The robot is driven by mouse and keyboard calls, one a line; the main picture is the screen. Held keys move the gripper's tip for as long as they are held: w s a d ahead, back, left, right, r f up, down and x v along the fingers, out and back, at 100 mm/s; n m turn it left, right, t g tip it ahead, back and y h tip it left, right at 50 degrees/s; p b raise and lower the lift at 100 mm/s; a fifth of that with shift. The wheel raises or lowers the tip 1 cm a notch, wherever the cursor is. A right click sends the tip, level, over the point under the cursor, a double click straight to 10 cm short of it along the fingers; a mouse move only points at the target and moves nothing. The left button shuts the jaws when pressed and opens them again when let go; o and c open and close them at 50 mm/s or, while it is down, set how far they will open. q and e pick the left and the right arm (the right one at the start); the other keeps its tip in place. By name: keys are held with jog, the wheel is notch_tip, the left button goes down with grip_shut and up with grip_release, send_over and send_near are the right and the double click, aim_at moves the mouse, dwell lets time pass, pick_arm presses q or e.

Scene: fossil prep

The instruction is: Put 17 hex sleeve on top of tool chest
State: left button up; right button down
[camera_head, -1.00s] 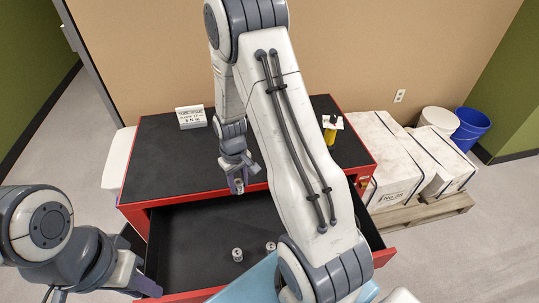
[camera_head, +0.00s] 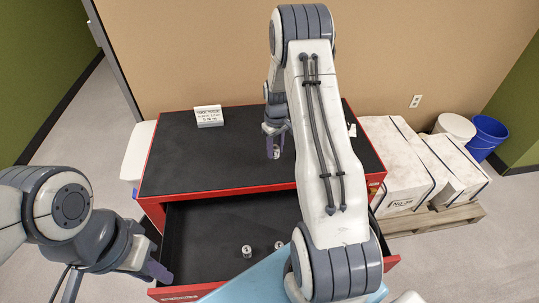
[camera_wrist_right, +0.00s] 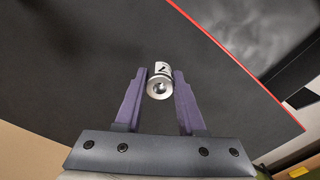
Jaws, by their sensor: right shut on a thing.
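My right gripper (camera_head: 274,150) is shut on a small silvery hex sleeve (camera_head: 276,154) over the black top of the red tool chest (camera_head: 215,160). In the right wrist view the sleeve (camera_wrist_right: 159,86) sits between the two purple fingers (camera_wrist_right: 160,90), its bored end facing the camera. A dark mark shows on its white label, but I cannot read the full number. The black top (camera_wrist_right: 70,60) lies beyond it. My left gripper (camera_head: 158,272) is by the left front corner of the open drawer, and its finger opening is unclear.
Two similar sleeves stand in the open drawer (camera_head: 200,240), one at its middle (camera_head: 247,251) and one to the right (camera_head: 279,245). A white sign (camera_head: 209,116) stands at the top's back left. My right arm hides part of the top's right side.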

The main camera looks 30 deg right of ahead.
aim_at(269, 165)
jog(key=shift+w+a+f, duration=0.55)
jog(key=shift+w, duration=0.25)
jog(key=shift+f, duration=0.3)
notch_tip(269, 165, down, 3)
jog(key=shift+f+p, duration=0.15)
jog(key=shift+p, duration=0.65)
jog(key=shift+w+f, duration=0.1)
jog(key=shift+f, duration=0.05)
jog(key=shift+f, duration=0.2)
jog(key=c, duration=0.5)
grip_release()
jog(key=shift+r, duration=0.15)
